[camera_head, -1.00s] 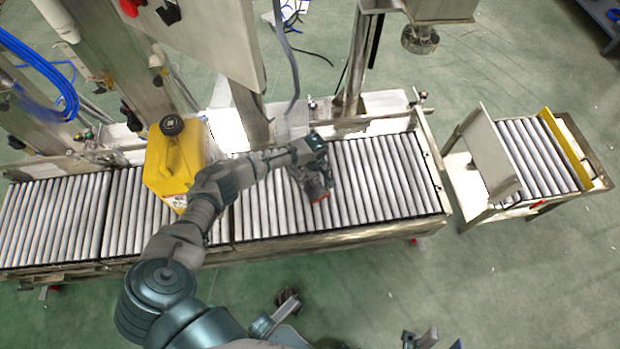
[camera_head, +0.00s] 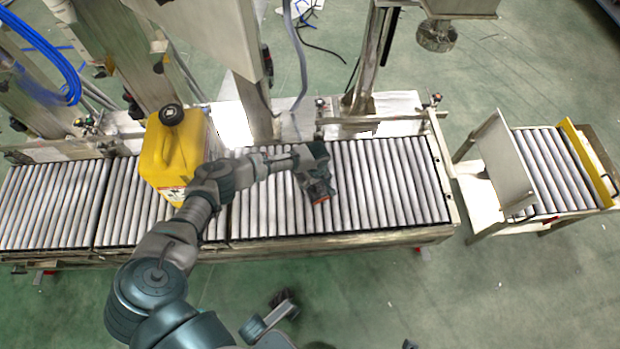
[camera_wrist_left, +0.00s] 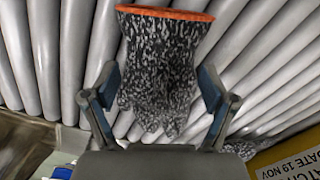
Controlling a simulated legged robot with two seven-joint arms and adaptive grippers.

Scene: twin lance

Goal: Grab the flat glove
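The flat glove (camera_wrist_left: 162,68) is dark grey and speckled, with an orange cuff, and lies on the conveyor rollers in the left wrist view. Its cuff is at the top and its fingers point toward my wrist. My left gripper (camera_wrist_left: 158,78) is open, with one finger on each side of the glove and visible gaps between. In the head view my left gripper (camera_head: 314,180) hangs low over the rollers and hides much of the glove; an orange edge shows below it.
A yellow jerrycan (camera_head: 174,155) stands on the roller conveyor (camera_head: 385,185) left of my left gripper, close to my forearm. Metal posts and a machine panel rise behind the conveyor. The rollers right of the gripper are clear. A separate short roller table (camera_head: 545,170) stands at the right.

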